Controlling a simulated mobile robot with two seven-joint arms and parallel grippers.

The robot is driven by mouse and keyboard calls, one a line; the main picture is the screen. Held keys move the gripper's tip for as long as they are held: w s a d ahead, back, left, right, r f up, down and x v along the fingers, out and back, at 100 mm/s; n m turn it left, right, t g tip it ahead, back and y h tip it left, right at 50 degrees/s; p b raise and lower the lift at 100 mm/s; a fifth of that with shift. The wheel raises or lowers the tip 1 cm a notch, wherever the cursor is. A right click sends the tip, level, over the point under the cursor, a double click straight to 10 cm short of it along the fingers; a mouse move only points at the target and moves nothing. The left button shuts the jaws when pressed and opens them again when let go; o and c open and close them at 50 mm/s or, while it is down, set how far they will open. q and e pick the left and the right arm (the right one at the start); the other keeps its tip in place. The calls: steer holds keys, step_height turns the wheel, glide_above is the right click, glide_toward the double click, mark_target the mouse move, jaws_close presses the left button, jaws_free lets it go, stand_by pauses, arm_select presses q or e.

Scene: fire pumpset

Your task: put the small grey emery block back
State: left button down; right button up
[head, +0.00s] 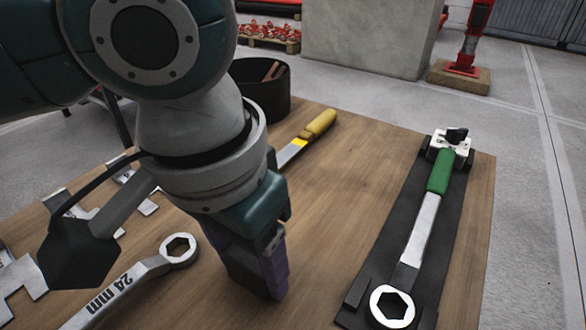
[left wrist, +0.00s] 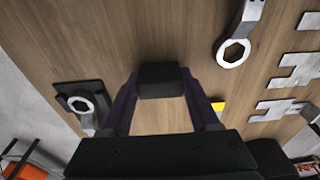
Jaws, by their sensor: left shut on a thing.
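My left gripper (head: 262,285) points down over the wooden table, between the 24 mm wrench and the black mat. In the left wrist view its fingers (left wrist: 160,92) are shut on a small dark grey block (left wrist: 162,78), the emery block, gripped by its sides. The block is hidden behind the fingers in the head view. Its height above the wood is hard to tell. My right gripper is in neither view.
A green-handled wrench (head: 426,215) lies on the black mat (head: 444,235) at right. A 24 mm wrench (head: 120,285), metal plates (head: 145,207), a yellow-handled tool (head: 318,125) and a black bin (head: 275,97) stand around. Bare wood (head: 345,190) lies between yellow handle and mat.

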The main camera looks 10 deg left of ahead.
arm_select(q)
steer(key=shift+f, duration=0.1)
steer(key=shift+c, duration=0.6)
jaws_free()
